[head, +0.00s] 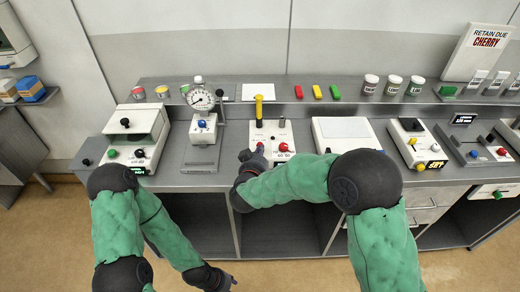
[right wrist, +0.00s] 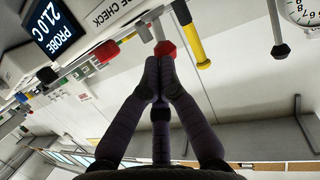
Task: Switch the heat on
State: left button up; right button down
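A white control box (head: 271,133) stands at the middle of the bench. It has an upright yellow lever (head: 258,108) and a red knob (head: 283,147). My right gripper (head: 246,158) is at the box's front left edge. In the right wrist view its fingers (right wrist: 160,68) are together, with the tips right at a red knob (right wrist: 165,49); whether they touch it is unclear. The yellow lever (right wrist: 194,38) also shows there, beside the knob. No label for heat is readable. My left gripper (head: 230,281) hangs low in front of the bench, away from the box; its fingers are unclear.
A dial gauge on a stand (head: 201,103) and a hooded device (head: 132,136) stand to the left. A white-lidded box (head: 343,134) and devices with coloured knobs (head: 417,143) stand to the right. Coloured blocks and jars (head: 393,85) line the back shelf. A probe display (right wrist: 53,28) reads 21.0 C.

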aim_at(260, 143)
jog(key=shift+w+r+g+p, duration=0.25)
jog(key=shift+r+g+p, duration=0.3)
jog(key=shift+p, duration=1.8)
jog(key=w+g+p, duration=0.1)
jog(key=g+p, duration=0.1)
jog(key=p, duration=0.5)
jog(key=w+r+g+p, duration=0.1)
jog(key=p, duration=0.7)
jog(key=w+n+g+p, duration=0.1)
jog(key=g+p, duration=0.1)
jog(key=p, duration=0.5)
jog(key=shift+w+r+g, duration=0.15)
jog(key=shift+r+g, duration=0.15)
jog(key=shift+g, duration=0.05)
jog(key=shift+w+p, duration=0.4)
jog(key=shift+p, duration=0.75)
jog(key=shift+f, duration=0.1)
jog(key=shift+r+p, duration=0.8)
jog(key=shift+r, duration=0.05)
